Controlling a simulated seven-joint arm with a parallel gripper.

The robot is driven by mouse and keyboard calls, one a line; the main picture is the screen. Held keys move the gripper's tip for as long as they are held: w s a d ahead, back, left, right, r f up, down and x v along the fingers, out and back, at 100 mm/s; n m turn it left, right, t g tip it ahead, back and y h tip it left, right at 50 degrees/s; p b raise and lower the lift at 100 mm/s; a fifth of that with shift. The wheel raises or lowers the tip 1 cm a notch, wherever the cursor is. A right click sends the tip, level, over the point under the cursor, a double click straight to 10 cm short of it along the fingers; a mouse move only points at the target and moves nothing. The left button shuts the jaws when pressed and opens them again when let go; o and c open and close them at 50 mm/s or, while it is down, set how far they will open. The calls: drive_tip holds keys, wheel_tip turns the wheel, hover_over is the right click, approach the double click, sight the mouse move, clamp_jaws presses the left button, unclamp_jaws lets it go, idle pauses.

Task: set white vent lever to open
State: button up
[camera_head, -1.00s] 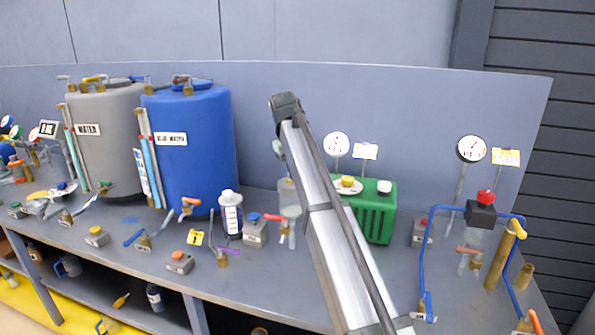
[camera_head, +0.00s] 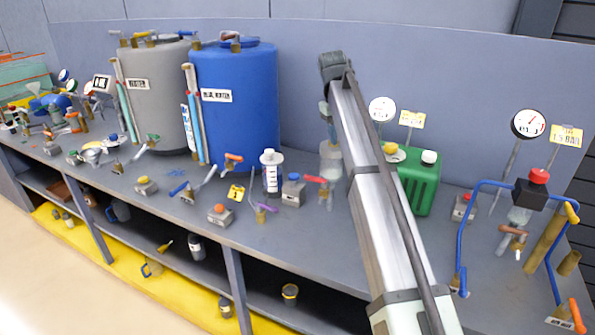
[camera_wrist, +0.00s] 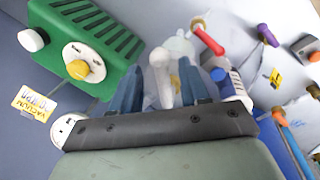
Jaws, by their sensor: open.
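My gripper (camera_wrist: 160,95) is open in the wrist view, its two blue fingers apart. A white, rod-like handle (camera_wrist: 161,70), which looks like the white vent lever, shows between the fingers. I cannot tell whether either finger touches it, or which way it is set. A pale, see-through vessel lies just beyond it. In the head view my arm hides the lever and most of the gripper, above the clear jar (camera_head: 331,160).
A green box (camera_head: 424,180) with a yellow knob stands right of my arm. A red-handled valve (camera_wrist: 208,40) is close beyond the fingers. Gauges (camera_head: 528,124) and blue piping (camera_head: 470,225) stand to the right. A blue tank (camera_head: 240,120) and grey tank (camera_head: 155,105) stand left.

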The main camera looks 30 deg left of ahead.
wheel_tip(320, 180, up, 13)
drive_tip(key=d+n+y, duration=0.2)
drive_tip(key=n, duration=0.7)
drive_tip(key=s+a+f+g, duration=0.1)
drive_tip(key=s+a+f, duration=0.5)
drive_tip(key=f, duration=0.4)
drive_tip(key=s+a+f+g+y, duration=0.1)
drive_tip(key=s+a+f, duration=0.5)
drive_tip(key=f, duration=0.5)
drive_tip(key=s+a+f+g+y, duration=0.1)
drive_tip(key=s+a+f, duration=0.4)
drive_tip(key=f, duration=0.6)
drive_tip(key=shift+s+a+g, duration=0.4)
drive_tip(key=shift+s+g, duration=0.2)
drive_tip(key=shift+s, duration=0.4)
